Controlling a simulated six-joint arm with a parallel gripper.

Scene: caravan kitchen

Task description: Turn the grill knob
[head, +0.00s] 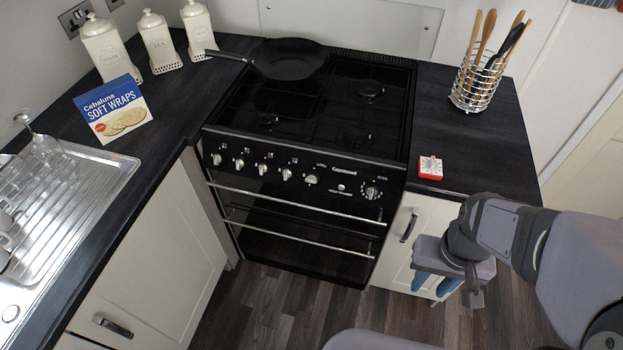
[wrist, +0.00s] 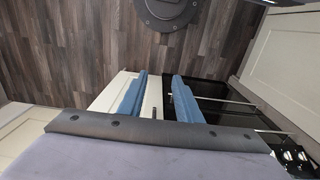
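The black cooker (head: 310,215) has a row of several silver knobs on its front panel. They run from the left knob (head: 217,159) to a middle knob (head: 311,180), with a larger dial (head: 372,192) at the right end. The labels are too small to tell which is the grill knob. My gripper (head: 435,286) is low in front of the white cupboard, to the right of the cooker and below the panel. It touches no knob. In the wrist view, its two blue fingers (wrist: 158,98) are apart with nothing between them. The cooker (wrist: 210,92) shows partly behind them.
Two silver rail handles (head: 300,205) cross the cooker's front below the knobs. A pan (head: 290,60) sits on the hob. A red and white timer (head: 430,167) and a utensil holder (head: 475,85) stand on the right worktop. The floor (head: 290,310) before the cooker looks clear.

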